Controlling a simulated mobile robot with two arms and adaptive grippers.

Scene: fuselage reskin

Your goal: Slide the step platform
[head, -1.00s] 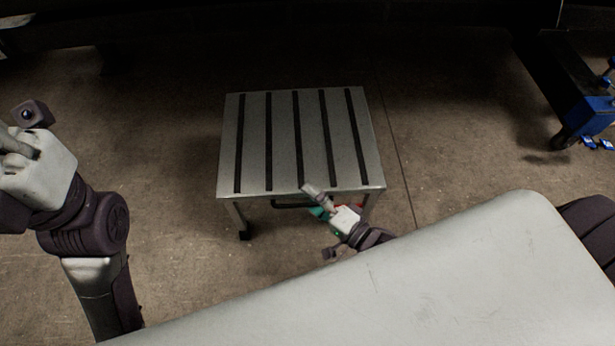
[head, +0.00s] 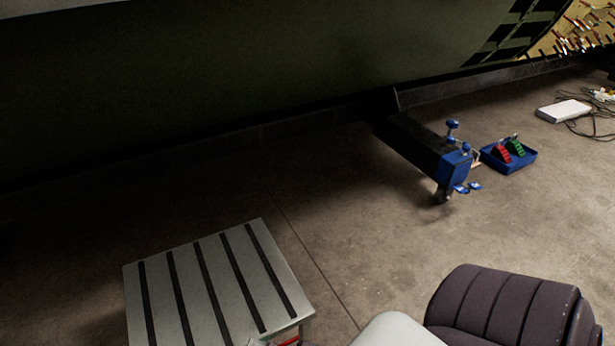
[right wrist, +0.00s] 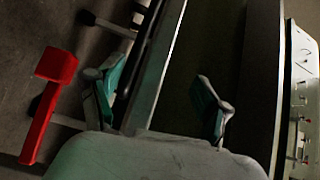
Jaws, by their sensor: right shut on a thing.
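The step platform (head: 212,275) is a pale grey slatted top with dark grip strips, at the lower left of the head view, cut off by the bottom edge. In the right wrist view its pale front edge (right wrist: 158,70) runs between the green-padded fingers of my right gripper (right wrist: 155,95). That gripper is shut on the platform at its front side; the exact contact is partly hidden. A red lever (right wrist: 42,108) shows left of the fingers. My left gripper is out of view.
A dark stand with a blue end (head: 455,165) and a caster is on the floor right of the platform. Beyond it are a blue tray (head: 525,163) with red and green items and a white box (head: 563,111) with cables. The large dark fuselage (head: 230,70) spans the back. Floor between is clear.

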